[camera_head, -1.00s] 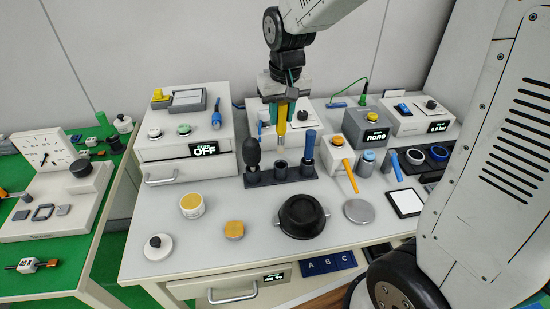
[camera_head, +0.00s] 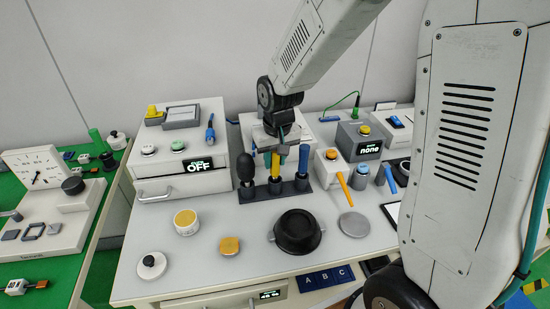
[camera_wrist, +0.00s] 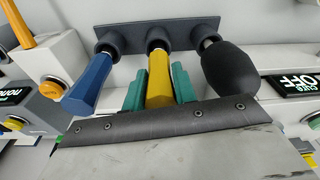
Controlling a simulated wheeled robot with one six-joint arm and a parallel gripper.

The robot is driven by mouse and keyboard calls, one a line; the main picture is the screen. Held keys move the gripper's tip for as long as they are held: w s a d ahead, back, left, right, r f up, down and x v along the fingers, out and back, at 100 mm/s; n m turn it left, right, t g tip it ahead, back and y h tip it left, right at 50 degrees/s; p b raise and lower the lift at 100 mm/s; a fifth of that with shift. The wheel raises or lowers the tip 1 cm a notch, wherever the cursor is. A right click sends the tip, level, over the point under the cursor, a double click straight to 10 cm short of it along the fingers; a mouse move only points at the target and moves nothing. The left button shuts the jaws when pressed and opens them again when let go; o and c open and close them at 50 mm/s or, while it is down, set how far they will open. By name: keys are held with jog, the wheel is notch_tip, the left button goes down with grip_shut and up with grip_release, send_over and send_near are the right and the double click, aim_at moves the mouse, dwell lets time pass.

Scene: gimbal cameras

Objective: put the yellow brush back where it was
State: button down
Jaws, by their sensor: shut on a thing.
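The yellow brush (camera_head: 276,164) stands upright in the middle holder of the dark rack (camera_head: 261,193), between a black bulb-shaped tool (camera_head: 245,168) on the left and a blue-handled tool (camera_head: 303,160) on the right. My gripper (camera_head: 278,160) is above the rack, its green fingers shut on the yellow handle. In the wrist view the yellow handle (camera_wrist: 159,80) sits between the green fingers (camera_wrist: 158,90), and its lower end reaches into the middle ring of the rack (camera_wrist: 182,38). How deep it sits is hard to tell.
A white drawer box (camera_head: 178,155) with an OFF display stands left of the rack. An orange-handled box (camera_head: 328,167) stands close on the right. A black pot (camera_head: 298,232), a yellow-topped jar (camera_head: 186,222) and a yellow disc (camera_head: 230,245) lie in front.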

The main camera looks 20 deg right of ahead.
jog(key=c, duration=1.1)
grip_release()
jog(key=shift+f, duration=0.1)
jog(key=r, duration=0.4)
jog(key=s+r, duration=0.1)
jog(key=r, duration=0.6)
jog(key=shift+s+r, duration=0.25)
jog(key=shift+r, duration=0.05)
jog(key=s+d+r, duration=0.1)
jog(key=s+r, duration=0.1)
jog(key=s, duration=0.6)
jog(key=s+d+r, duration=0.1)
jog(key=s, duration=0.7)
jog(key=s+d+r, duration=0.1)
jog(key=s+r, duration=0.1)
jog(key=s, duration=0.6)
jog(key=shift+s+r, duration=0.3)
